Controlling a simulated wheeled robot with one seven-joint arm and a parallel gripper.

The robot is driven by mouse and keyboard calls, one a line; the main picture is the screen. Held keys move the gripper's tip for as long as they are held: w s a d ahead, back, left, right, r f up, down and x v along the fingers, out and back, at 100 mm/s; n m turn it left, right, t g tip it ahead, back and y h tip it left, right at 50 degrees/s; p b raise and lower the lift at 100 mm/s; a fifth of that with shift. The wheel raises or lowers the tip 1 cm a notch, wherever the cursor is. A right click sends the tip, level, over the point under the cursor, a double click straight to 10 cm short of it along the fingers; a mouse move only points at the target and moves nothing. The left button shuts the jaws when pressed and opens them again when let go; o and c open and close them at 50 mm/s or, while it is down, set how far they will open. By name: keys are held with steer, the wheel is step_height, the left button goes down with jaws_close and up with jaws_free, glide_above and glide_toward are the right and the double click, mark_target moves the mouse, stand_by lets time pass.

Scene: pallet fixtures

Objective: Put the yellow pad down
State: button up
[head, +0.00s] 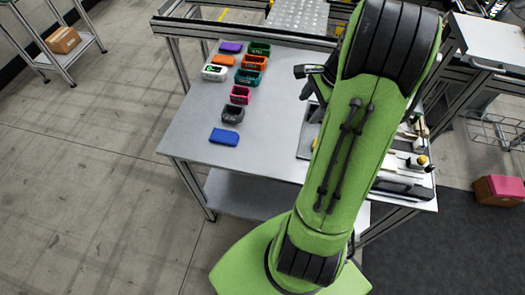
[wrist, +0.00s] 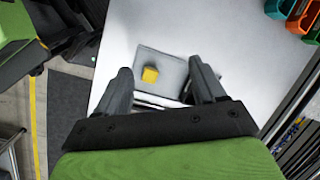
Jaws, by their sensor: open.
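The yellow pad (wrist: 150,75) is a small block lying on a grey square tray (wrist: 175,68) on the table, seen in the wrist view. My gripper (wrist: 160,67) is open, with one dark finger on each side of the picture and the pad showing between them, nearer the left finger. The fingers appear to be apart from the pad; the exact height above it cannot be told. In the head view, my green arm hides the pad and most of the tray, and only part of the dark gripper (head: 312,100) shows beside the arm.
Several coloured frames and pads, such as a blue pad (head: 224,137) and an orange frame (head: 252,62), stand on the left half of the table (head: 190,112). Bottles and boxes (head: 412,160) crowd the right end. The table's front middle is clear.

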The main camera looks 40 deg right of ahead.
steer(key=a+r+n+h, duration=0.1)
steer(key=a+r+n, duration=0.7)
steer(key=a, duration=0.5)
steer(key=s+a+r+n+t+h, duration=0.1)
steer(key=s+a+r+n+t, duration=0.1)
steer(key=s+a+n, duration=0.9)
steer(key=shift+a+r+n+t, duration=0.3)
steer(key=shift+a+r+n, duration=0.55)
steer(key=shift+n, duration=0.35)
steer(key=shift+s+f, duration=0.1)
